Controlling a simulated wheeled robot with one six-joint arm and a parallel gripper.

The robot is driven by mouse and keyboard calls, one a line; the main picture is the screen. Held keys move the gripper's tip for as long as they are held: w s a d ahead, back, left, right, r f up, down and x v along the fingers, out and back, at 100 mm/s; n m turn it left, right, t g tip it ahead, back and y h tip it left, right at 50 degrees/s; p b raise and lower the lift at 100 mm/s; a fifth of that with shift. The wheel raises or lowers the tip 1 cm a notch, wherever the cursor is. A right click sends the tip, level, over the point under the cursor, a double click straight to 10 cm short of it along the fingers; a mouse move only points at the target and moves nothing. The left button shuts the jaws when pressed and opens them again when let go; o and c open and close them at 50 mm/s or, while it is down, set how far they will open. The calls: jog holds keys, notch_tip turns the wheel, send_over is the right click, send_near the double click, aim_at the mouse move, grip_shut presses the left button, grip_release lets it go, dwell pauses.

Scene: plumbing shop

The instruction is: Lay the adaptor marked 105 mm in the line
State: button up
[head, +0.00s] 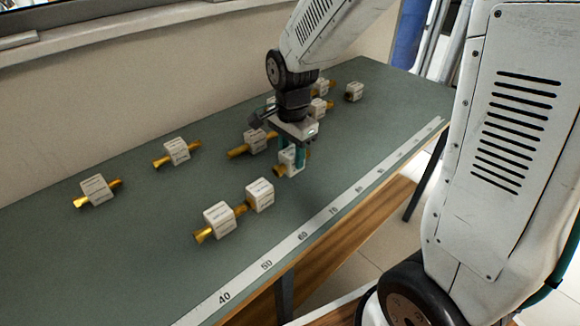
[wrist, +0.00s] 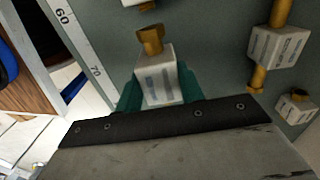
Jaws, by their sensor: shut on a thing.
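My gripper (head: 291,158) is shut on an adaptor (head: 286,162), a white block with a brass end. In the wrist view the teal fingers of my gripper (wrist: 159,90) close on both sides of the held adaptor (wrist: 155,68), its brass end pointing away from the palm. Its printed label is too small to read. Two adaptors, a nearer one (head: 218,220) and a farther one (head: 260,195), lie end to end in front of the held one. I cannot tell whether the held adaptor touches the bench.
Other brass-and-white adaptors lie at the left (head: 97,190), back left (head: 177,151), behind my gripper (head: 254,141) and at the far end (head: 354,92). A numbered scale strip (head: 302,236) runs along the front edge of the green bench (head: 140,250). The bench's near left is clear.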

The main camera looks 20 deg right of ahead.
aim_at(292, 167)
jog(key=shift+f, duration=2.15)
jog(key=shift+f, duration=0.2)
jog(key=o, duration=1.1)
jog(key=shift+c, duration=0.2)
jog(key=shift+r, duration=0.1)
